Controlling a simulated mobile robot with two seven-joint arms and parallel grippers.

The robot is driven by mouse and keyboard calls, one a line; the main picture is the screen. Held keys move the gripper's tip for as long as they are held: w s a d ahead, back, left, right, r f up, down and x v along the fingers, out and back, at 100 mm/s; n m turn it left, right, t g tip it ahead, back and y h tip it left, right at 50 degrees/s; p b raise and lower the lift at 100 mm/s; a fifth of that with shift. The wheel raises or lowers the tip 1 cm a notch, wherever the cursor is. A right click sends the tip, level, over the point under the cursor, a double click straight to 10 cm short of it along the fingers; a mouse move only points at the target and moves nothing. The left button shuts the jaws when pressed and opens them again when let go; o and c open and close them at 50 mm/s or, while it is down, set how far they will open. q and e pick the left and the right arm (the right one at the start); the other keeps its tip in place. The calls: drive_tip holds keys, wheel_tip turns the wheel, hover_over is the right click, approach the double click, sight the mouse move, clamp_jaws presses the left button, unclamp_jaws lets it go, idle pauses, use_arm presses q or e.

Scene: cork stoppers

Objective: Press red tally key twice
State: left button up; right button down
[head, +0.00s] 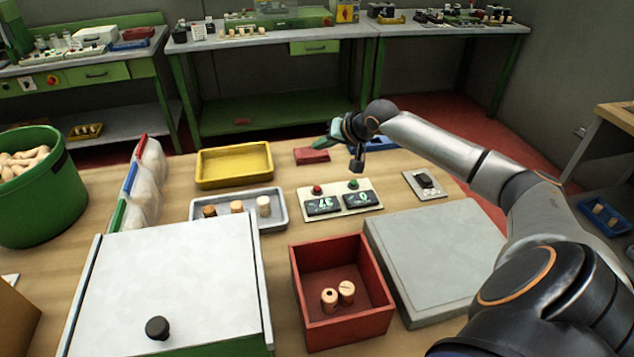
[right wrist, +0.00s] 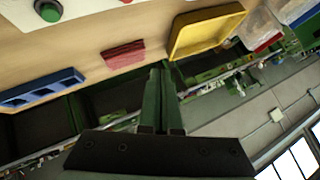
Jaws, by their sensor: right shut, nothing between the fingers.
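The pale tally panel (head: 370,208) lies on the wooden table. Its red key (head: 317,189) sits above the left display (head: 322,205), which seems to read 37. Its green key (head: 353,184) sits above the right display (head: 361,199), which seems to read 0. My right gripper (head: 323,143) is shut and empty, with green fingers, above and beyond the panel, apart from both keys. In the right wrist view its fingers (right wrist: 160,88) are together. The green key (right wrist: 48,11) shows there at the top left; a sliver of red shows at the top edge. My left gripper is out of view.
A dark red block (head: 311,155) and a yellow tray (head: 234,182) lie behind the panel. A grey tray (head: 281,220) with 3 stoppers stands left of it. A red box (head: 340,334) with two stoppers and a grey slab (head: 430,255) are in front.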

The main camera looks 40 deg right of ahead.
drive_tip(key=shift+s+a+f+g+y, duration=0.35)
drive_tip(key=shift+s+a+y, duration=0.1)
drive_tip(key=shift+a, duration=0.2)
drive_tip(key=shift+f, duration=0.1)
drive_tip(key=b, duration=0.8)
hover_over(317, 189)
drive_tip(key=f, duration=0.6)
drive_tip(key=shift+s+d+f, duration=0.1)
drive_tip(key=shift+s+d, duration=0.1)
drive_tip(key=shift+s, duration=0.2)
drive_tip(key=shift+f, duration=0.75)
drive_tip(key=shift+f+b, duration=0.3)
drive_tip(key=shift+f, duration=0.1)
